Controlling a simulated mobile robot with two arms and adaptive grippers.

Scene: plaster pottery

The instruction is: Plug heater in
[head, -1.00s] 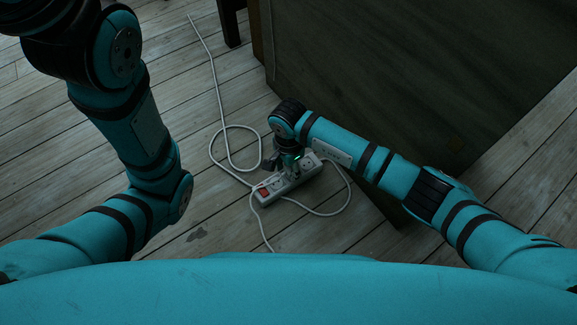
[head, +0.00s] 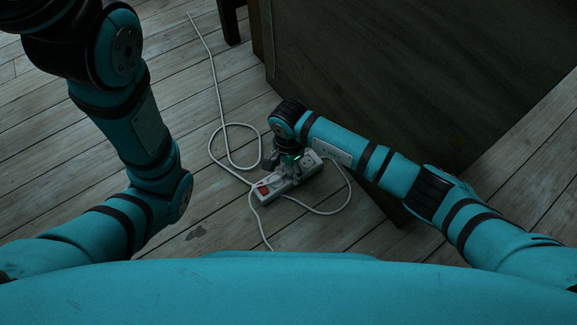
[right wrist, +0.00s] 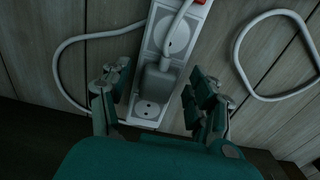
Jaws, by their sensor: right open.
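A white power strip (head: 265,195) with a red switch lies on the floor below my right gripper (head: 283,165). In the right wrist view the strip (right wrist: 148,109) runs between the fingers. A grey plug (right wrist: 157,82) sits at one of its sockets, and a white cord (right wrist: 181,20) runs over the strip just above it. Whether the plug is fully in cannot be told. My right gripper (right wrist: 160,90) is open, one finger on each side of the strip and plug, with gaps to the plug. My left arm shows at the left, but its gripper is out of view. No heater body is seen.
A white cable (head: 219,95) runs and loops across the plank floor (head: 190,225) beside the strip. A large dark cabinet-like block (head: 420,70) stands behind and right of the strip, close to my right arm. A dark leg (head: 230,22) stands at the top.

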